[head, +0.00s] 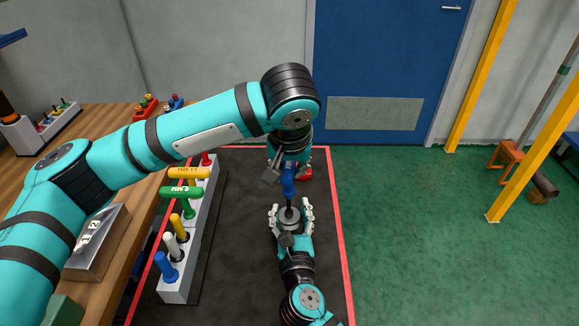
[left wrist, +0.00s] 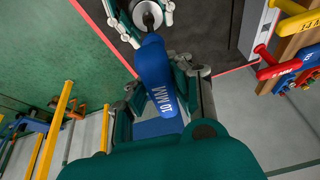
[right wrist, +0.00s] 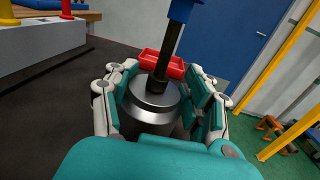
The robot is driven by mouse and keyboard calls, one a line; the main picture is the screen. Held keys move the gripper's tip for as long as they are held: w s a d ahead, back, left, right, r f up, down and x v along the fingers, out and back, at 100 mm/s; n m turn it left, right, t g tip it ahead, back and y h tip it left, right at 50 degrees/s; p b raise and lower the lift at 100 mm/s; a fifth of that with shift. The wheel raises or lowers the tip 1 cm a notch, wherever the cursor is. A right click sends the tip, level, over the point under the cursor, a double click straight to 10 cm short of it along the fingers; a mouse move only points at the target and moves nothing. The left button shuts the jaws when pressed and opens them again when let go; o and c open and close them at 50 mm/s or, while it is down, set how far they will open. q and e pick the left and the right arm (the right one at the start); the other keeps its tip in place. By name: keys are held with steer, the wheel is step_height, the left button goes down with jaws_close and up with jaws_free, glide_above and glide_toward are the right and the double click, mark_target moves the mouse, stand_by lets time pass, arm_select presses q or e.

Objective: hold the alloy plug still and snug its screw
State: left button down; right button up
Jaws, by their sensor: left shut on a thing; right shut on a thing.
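The alloy plug (head: 289,216) is a silvery metal cylinder, upright between the fingers of my right gripper (head: 290,208), which is shut on it; it fills the middle of the right wrist view (right wrist: 153,102). My left gripper (head: 288,168) is above, shut on a blue driver (head: 288,187) marked 10 MM in the left wrist view (left wrist: 160,80). The driver's dark shaft (right wrist: 169,50) points down, its black end at the centre of the plug's top. The screw is hidden beneath that end, so I cannot tell how it is seated.
A pale rack (head: 175,288) of coloured-handled drivers and T-handle tools stands left on the dark mat (head: 245,270). A red tray-like object (right wrist: 150,62) is behind the plug. A wooden bench (head: 107,120) is further left. Open green floor (head: 430,240) lies right.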

arm_select(q)
steer(key=m, duration=0.1)
steer(key=m+h, duration=0.1)
steer(key=m, duration=0.3)
steer(key=shift+s+f+g+h, duration=0.1)
steer(key=shift+f+g+h, duration=0.2)
steer(key=shift+f+h, duration=0.1)
steer(key=shift+a, duration=0.1)
steer(key=shift+m, duration=0.6)
steer(key=m, duration=0.2)
steer(key=m+g+h, duration=0.1)
steer(key=m, duration=0.2)
steer(key=shift+g+h, duration=0.3)
steer(key=shift+m+g, duration=0.3)
steer(key=shift+m, duration=0.6)
steer(key=m, duration=0.2)
steer(key=m+g, duration=0.1)
steer(key=m, duration=0.1)
steer(key=shift+g+h, duration=0.3)
steer(key=shift+h, duration=0.1)
steer(key=shift+m, duration=0.3)
